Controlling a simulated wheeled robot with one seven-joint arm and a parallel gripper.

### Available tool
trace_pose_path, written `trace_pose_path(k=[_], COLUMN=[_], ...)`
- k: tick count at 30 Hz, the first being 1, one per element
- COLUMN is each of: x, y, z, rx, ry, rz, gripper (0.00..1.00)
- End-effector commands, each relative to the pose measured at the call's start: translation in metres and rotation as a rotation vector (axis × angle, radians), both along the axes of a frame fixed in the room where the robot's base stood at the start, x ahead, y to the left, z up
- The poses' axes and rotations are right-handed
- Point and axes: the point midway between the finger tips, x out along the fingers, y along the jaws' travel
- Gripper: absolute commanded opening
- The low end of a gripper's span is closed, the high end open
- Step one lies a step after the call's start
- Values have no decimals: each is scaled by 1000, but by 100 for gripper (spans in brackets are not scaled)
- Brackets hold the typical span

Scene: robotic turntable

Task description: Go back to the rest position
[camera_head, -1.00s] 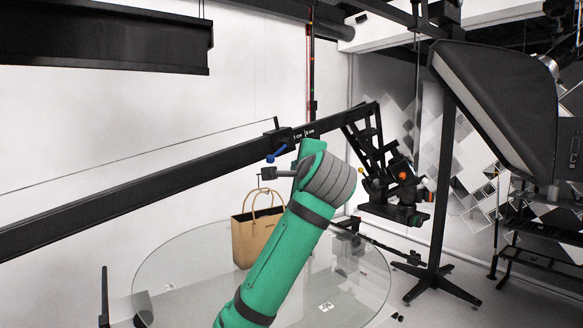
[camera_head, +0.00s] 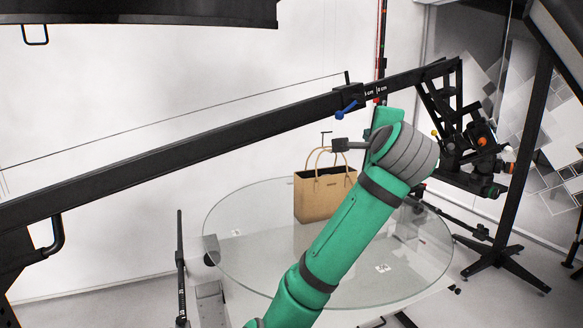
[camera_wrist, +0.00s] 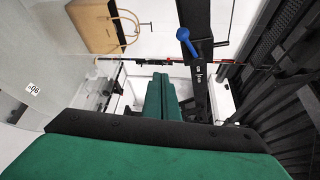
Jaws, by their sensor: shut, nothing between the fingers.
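My gripper (camera_wrist: 163,80) shows in the wrist view as two green fingers lying side by side, closed and empty. In the head view my green arm rises from the bottom centre, and the gripper end is mostly hidden behind the grey wrist joint. A tan paper bag (camera_head: 322,197) with two handles stands upright on the round glass turntable (camera_head: 240,262), left of my arm. The bag (camera_wrist: 108,30) also shows at the upper left of the wrist view. My gripper is apart from the bag and touches nothing that I can see.
A long black boom (camera_head: 200,147) with a blue-handled clamp crosses behind my arm. A camera rig (camera_head: 465,150) hangs at its right end. A black light stand (camera_head: 520,175) stands at the right.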

Motion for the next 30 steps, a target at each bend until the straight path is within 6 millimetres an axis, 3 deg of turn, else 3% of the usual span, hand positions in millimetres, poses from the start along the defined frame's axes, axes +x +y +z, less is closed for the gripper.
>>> trace_pose_path(k=[1,6,16,23,30], x=[7,18,20,5,-25], y=[0,-7,-5,8,23], z=[-22,-90,-218,-303,-387], rx=[-30,-166,-442,-633,-825], ry=[19,62,142,189,233], rz=[-11,-62,-110,-106,-82], gripper=[0,0,0,0,0])
